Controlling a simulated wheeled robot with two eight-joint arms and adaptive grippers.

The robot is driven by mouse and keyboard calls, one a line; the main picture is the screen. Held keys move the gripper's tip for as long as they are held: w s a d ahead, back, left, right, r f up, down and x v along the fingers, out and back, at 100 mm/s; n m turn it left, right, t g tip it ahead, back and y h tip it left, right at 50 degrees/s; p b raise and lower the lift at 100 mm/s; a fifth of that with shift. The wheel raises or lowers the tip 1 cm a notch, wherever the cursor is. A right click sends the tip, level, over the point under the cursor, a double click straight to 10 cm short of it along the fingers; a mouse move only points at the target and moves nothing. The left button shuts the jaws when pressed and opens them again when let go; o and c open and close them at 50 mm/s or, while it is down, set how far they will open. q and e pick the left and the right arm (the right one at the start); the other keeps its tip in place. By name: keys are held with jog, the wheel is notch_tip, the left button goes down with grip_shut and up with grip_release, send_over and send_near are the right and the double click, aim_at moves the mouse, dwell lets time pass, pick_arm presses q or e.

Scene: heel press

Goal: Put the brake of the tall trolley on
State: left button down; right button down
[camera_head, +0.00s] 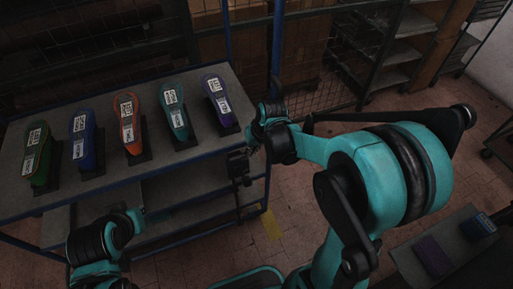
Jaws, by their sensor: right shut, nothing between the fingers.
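A blue-framed trolley (215,92) with a grey top and lower shelves fills the left of the head view. I cannot tell for sure that it is the tall trolley, and I cannot make out a brake on it. My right gripper (239,168) is shut and empty, close to the trolley's right end. My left gripper (150,215) is at the lower left, in front of the trolley's lower shelf; its fingers are too dark and small to read.
Several coloured shoe-shaped pieces, such as an orange one (128,120), stand on the trolley top. A yellow patch (271,224) lies by its right corner. A grey surface (408,262) with purple and blue pieces is at lower right. Mesh racks (320,75) stand behind; tiled floor shows between.

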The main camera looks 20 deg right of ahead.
jog(key=b, duration=0.3)
send_over(243, 172)
jog(key=d, duration=0.1)
notch_tip(243, 172, down, 9)
jog(key=f, duration=0.1)
jog(key=s+f+b, duration=0.1)
jog(key=f, duration=0.1)
jog(key=shift+s+a+f, duration=0.15)
jog(key=shift+s, duration=0.2)
jog(key=shift+s+f, duration=0.25)
jog(key=shift+f, duration=0.1)
